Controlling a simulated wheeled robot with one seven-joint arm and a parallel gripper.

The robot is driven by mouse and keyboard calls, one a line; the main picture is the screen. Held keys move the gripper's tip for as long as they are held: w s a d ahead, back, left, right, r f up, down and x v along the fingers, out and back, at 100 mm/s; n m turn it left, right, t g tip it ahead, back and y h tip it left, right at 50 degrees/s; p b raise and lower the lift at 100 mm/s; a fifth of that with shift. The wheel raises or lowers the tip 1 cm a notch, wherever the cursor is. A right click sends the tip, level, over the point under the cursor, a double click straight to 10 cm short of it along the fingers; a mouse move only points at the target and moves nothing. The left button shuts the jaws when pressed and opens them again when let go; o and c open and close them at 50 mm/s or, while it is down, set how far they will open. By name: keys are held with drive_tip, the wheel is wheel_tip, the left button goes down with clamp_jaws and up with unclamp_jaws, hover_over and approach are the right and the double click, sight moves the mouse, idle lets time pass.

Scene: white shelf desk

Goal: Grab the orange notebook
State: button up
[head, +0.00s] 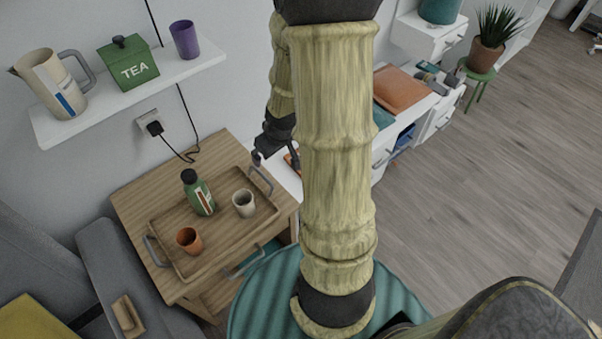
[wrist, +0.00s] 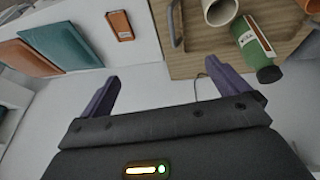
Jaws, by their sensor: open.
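The orange notebook (head: 400,90) lies flat on the white desk, right of my arm in the head view. In the wrist view the orange notebook (wrist: 24,58) is at the left edge, beside a teal notebook (wrist: 62,46). My gripper (head: 276,161) is open and empty, above the near end of the desk and apart from the notebook. In the wrist view its two purple fingers are spread wide with nothing between the fingertips (wrist: 165,82). My arm hides part of the desk in the head view.
A small orange item (wrist: 120,26) lies on the desk near my gripper. A wooden tray (head: 165,235) on the side table holds a green bottle (head: 198,193) and two cups. A wall shelf (head: 130,95) is at upper left. Bare white desk surface shows around the small item.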

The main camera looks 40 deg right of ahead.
drive_tip(key=d+f+t+b, duration=0.3)
drive_tip(key=d+f+b, duration=0.3)
drive_tip(key=f, duration=0.5)
drive_tip(key=s+d+f+t+b, duration=0.1)
drive_tip(key=d+f+t+b, duration=0.2)
drive_tip(key=d+f+b, duration=0.4)
drive_tip(key=s+d+f+t+y+b, duration=0.1)
drive_tip(key=d+f+t+b, duration=0.2)
drive_tip(key=d+f+b, duration=0.4)
wheel_tip(320, 180, down, 9)
drive_tip(key=b, duration=0.3)
drive_tip(key=shift+d+m, duration=0.15)
drive_tip(key=shift+m, duration=0.25)
drive_tip(key=b+x, duration=0.4)
drive_tip(key=x, duration=0.7)
drive_tip(key=shift+w+f+b, duration=0.15)
drive_tip(key=shift+f+b, duration=0.05)
drive_tip(key=shift+b, duration=0.2)
drive_tip(key=shift+w, duration=0.4)
